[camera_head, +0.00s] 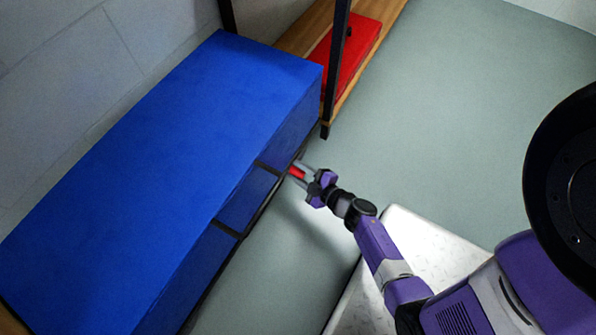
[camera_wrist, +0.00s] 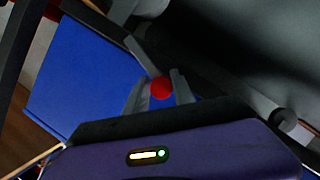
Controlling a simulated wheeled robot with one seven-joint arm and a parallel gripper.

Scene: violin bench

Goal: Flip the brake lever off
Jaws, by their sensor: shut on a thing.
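The brake lever shows as a small red piece (camera_head: 296,172) at the front side of the blue block, by its dark frame. In the wrist view its round red end (camera_wrist: 161,88) sits between the two grey fingers. My gripper (camera_head: 301,170) reaches it from the lower right and is shut on it; it also shows in the wrist view (camera_wrist: 160,83). The fingers hide part of the lever, and I cannot tell its angle or its mount.
The long blue block (camera_head: 150,170) fills the left. A dark upright post (camera_head: 338,60) stands at its far end, beside a wooden shelf (camera_head: 305,28) with a red slab (camera_head: 357,55). A white speckled surface (camera_head: 425,250) lies beneath my arm. The grey-green floor (camera_head: 460,110) is clear.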

